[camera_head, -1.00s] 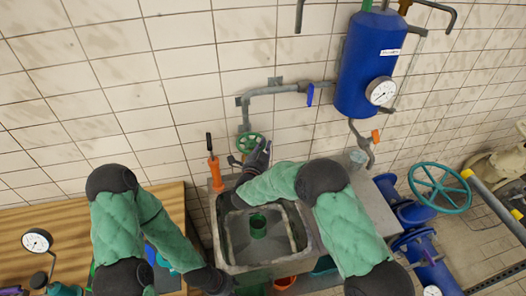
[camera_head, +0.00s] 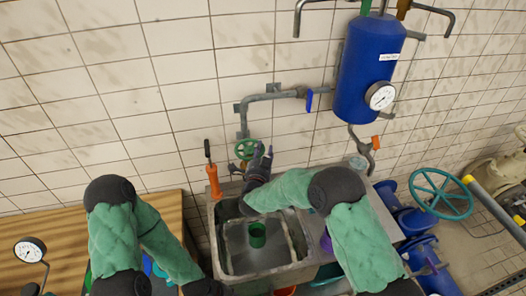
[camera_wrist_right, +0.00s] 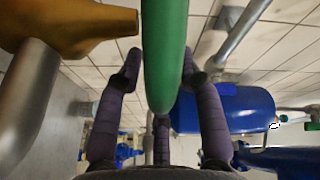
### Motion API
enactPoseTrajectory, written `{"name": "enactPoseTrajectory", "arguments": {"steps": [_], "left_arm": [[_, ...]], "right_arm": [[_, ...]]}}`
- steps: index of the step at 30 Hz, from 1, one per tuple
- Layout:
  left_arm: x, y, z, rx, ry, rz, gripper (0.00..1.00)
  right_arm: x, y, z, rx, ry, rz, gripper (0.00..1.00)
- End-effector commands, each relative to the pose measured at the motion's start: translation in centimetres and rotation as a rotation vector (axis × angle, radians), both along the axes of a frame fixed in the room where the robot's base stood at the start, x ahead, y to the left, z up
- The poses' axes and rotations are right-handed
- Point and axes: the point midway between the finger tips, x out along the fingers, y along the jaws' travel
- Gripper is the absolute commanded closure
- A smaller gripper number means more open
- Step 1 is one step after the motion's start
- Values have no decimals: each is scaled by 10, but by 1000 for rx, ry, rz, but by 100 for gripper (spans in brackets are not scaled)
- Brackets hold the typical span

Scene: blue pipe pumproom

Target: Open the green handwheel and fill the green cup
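The green handwheel (camera_head: 246,149) sits on the wall pipe above the sink. My right gripper (camera_head: 263,158) is at its right side. In the right wrist view, a thick green bar (camera_wrist_right: 165,50), apparently the wheel's rim, passes between the spread fingers of my right gripper (camera_wrist_right: 160,75); they look open, and I cannot tell if they touch it. The green cup (camera_head: 257,234) stands upright in the grey sink (camera_head: 228,262). The end of my left arm (camera_head: 206,287) is at the bottom edge, and its fingers cannot be made out.
An orange-handled tool (camera_head: 212,178) stands left of the handwheel. A blue tank (camera_head: 368,70) with a gauge (camera_head: 380,96) hangs at the upper right. A blue lever (camera_head: 309,100) is on the wall pipe. A large teal wheel (camera_head: 441,194) is at the right. A wooden table (camera_head: 50,222) is at the left.

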Motion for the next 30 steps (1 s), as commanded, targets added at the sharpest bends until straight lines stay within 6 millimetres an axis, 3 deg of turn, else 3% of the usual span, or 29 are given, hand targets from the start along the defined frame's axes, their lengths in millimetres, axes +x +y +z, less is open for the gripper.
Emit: {"name": "enactPoseTrajectory", "arguments": {"steps": [5,21,30], "left_arm": [[0,0,0,0,0,0,60],[0,0,0,0,0,0,60],[0,0,0,0,0,0,60]], "right_arm": [[-10,2,0,0,0,1,63],[-103,20,0,0,-1,3,63],[-118,22,0,0,0,0,63]]}}
